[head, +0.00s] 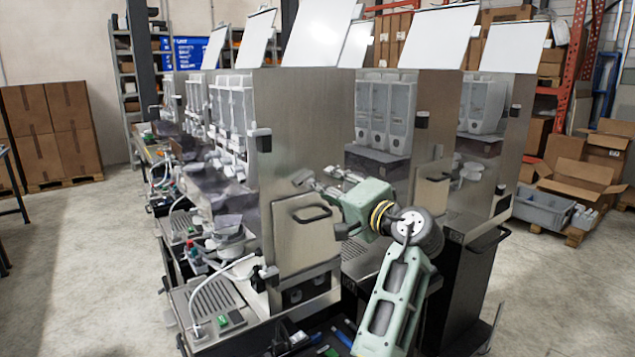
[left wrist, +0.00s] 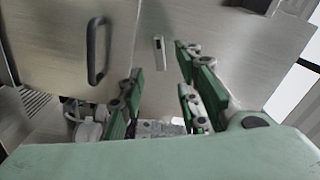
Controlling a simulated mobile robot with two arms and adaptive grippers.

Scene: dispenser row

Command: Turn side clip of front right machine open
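The nearest machine has a brushed metal side panel (head: 300,130) and a lower door with a black handle (head: 310,213). The handle also shows in the left wrist view (left wrist: 97,50). A small pale clip with a dark slot (left wrist: 159,52) sits upright on the metal beside that door, beyond the fingertips and between them in the picture. My right gripper is not in view.
A dark block (head: 263,140) sticks out at the panel's front edge. More machines stand to the right, one with clear canisters (head: 385,110). Hoses and a drip tray (head: 212,300) lie at the left. Open floor (head: 80,260) is farther left; cartons (head: 580,180) stand at right.

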